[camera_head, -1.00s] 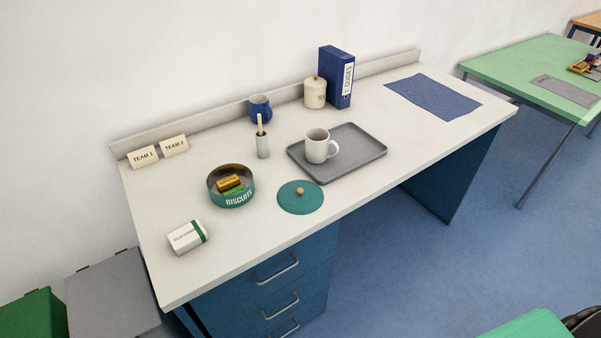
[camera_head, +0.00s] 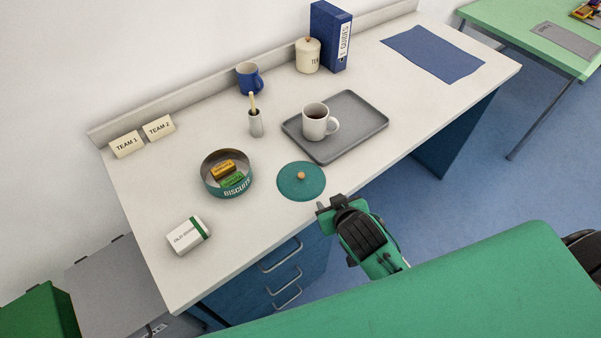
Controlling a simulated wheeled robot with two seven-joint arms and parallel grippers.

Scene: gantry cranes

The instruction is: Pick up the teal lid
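The teal lid (camera_head: 302,185) lies flat on the white desk near its front edge, with a small orange-brown knob (camera_head: 301,175) on top. The round teal biscuit tin (camera_head: 228,187) stands open to its left, with yellow and green packets inside. My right gripper (camera_head: 326,208) is at the desk's front edge, just below and right of the lid in the picture, and appears apart from it. Its fingers are small and seen from behind, so their opening is unclear. My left gripper is not in view.
A grey tray (camera_head: 368,147) with a white mug (camera_head: 317,121) sits right of the lid. A narrow holder (camera_head: 256,124) stands behind it, near a blue mug (camera_head: 249,77). A white box (camera_head: 188,237) lies front left. The desk is clear around the lid.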

